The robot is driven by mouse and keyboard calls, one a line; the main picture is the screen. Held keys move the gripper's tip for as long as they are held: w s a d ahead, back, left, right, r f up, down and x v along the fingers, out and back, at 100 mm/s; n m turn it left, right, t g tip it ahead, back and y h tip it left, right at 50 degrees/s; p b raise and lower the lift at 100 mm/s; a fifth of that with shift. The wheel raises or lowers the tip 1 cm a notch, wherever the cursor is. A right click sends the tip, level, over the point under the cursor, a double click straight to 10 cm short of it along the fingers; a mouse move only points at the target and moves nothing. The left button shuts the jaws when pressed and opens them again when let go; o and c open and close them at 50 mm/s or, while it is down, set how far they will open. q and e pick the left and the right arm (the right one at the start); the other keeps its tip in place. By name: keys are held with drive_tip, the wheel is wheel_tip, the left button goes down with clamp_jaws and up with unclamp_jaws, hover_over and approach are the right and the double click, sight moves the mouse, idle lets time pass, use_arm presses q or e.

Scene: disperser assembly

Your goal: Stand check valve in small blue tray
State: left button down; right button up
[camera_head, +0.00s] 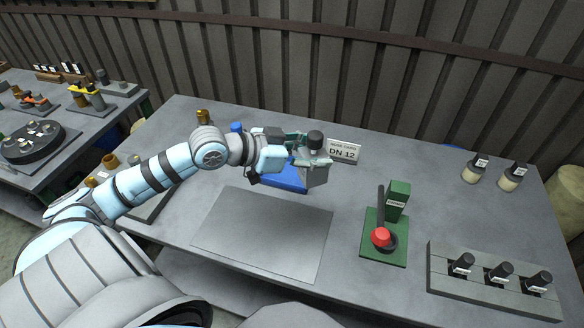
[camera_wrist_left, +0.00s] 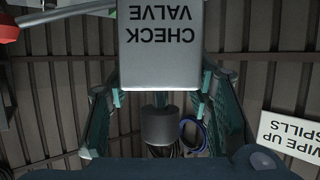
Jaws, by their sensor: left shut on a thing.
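The check valve (camera_head: 316,176) is a grey block with a dark round cap on top. It is roughly upright in my left gripper (camera_head: 312,160), which is shut on it. In the left wrist view the valve (camera_wrist_left: 160,55) shows its CHECK VALVE label upside down, with the gripper fingers (camera_wrist_left: 160,95) on both sides of its neck. The small blue tray (camera_head: 285,182) lies below and beside the gripper, partly hidden by it and the valve. I cannot tell whether the valve touches the tray. My right gripper is not in view.
A DN 12 card (camera_head: 343,151) stands just behind the valve. A flat grey plate (camera_head: 262,232) lies in front of the tray. A green press with a red knob (camera_head: 381,237) stands to the right. A grey rack (camera_head: 490,283) of capped parts is at the front right.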

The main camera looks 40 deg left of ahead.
use_arm(q)
drive_tip(key=w+a+r+n+t+y+p, duration=0.1)
drive_tip(key=w+a+r+n+y, duration=0.1)
drive_tip(key=w+a+n+y, duration=0.4)
drive_tip(key=w+a+r+n+t+y, duration=0.1)
drive_tip(key=w+a+n+y, duration=0.35)
drive_tip(key=a, duration=0.35)
drive_tip(key=shift+m+g+y, duration=0.25)
drive_tip(key=shift+g+y, duration=0.05)
drive_tip(key=shift+y, duration=0.15)
drive_tip(key=f+b, duration=0.1)
drive_tip(key=f, duration=0.5)
drive_tip(key=f+b, duration=0.1)
drive_tip(key=f, duration=0.6)
drive_tip(key=f+b, duration=0.1)
drive_tip(key=f, duration=0.5)
drive_tip(key=shift+s+a+f, duration=0.3)
drive_tip(key=shift+s+f, duration=0.05)
drive_tip(key=shift+s, duration=0.05)
drive_tip(key=shift+f, duration=0.1)
drive_tip(key=c, duration=0.9)
unclamp_jaws()
drive_tip(key=shift+c, duration=0.2)
drive_tip(key=shift+o, duration=0.6)
drive_tip(key=shift+s, duration=0.1)
